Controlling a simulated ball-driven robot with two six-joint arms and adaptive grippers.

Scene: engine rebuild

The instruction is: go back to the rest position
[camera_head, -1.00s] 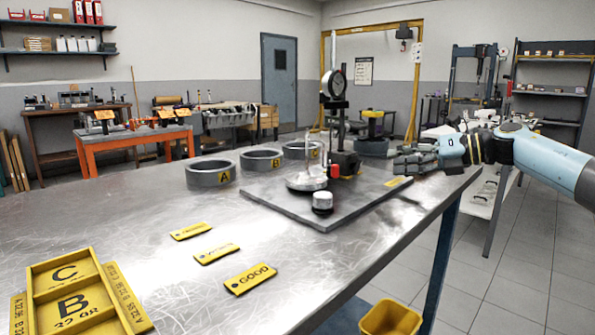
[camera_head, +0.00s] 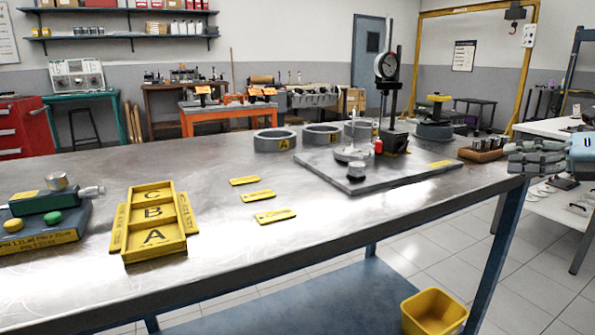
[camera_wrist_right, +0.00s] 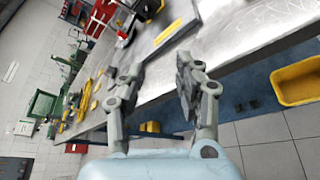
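My right gripper (camera_head: 530,160) is at the right edge of the head view, over the right end of the steel workbench (camera_head: 330,240). In the right wrist view its two grey fingers (camera_wrist_right: 158,72) stand apart with nothing between them, so it is open and empty. I cannot see my left gripper in either view.
A flat plate (camera_head: 390,180) on the bench carries a dial gauge stand (camera_head: 388,90). A block with metal parts (camera_head: 484,150) is just left of my right gripper. A yellow lettered tray (camera_head: 154,220), yellow labels (camera_head: 258,195) and rings (camera_head: 275,141) lie further left. A yellow bin (camera_head: 433,312) is below.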

